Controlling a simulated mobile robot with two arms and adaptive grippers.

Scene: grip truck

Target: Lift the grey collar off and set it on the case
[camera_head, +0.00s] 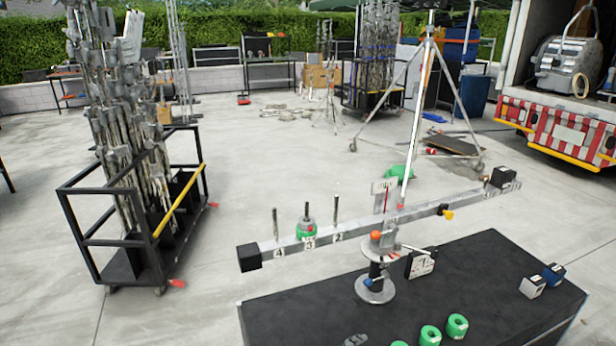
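A long grey beam (352,227) is balanced on a stand (375,288) on top of a black case (470,285). Pegs rise from its left arm by the labels 4, 3 and 2. On the peg by label 3, a grey collar (306,222) sits around the peg, above a green ring (307,235). The pegs by 4 and 2 look bare. Neither of my grippers can be made out. A small grey shape (356,340) is cut off at the bottom edge; I cannot tell what it is.
Several green rings (457,326) lie at the case's front. A black cart (130,230) of metal stands is at left. The case's middle right is clear.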

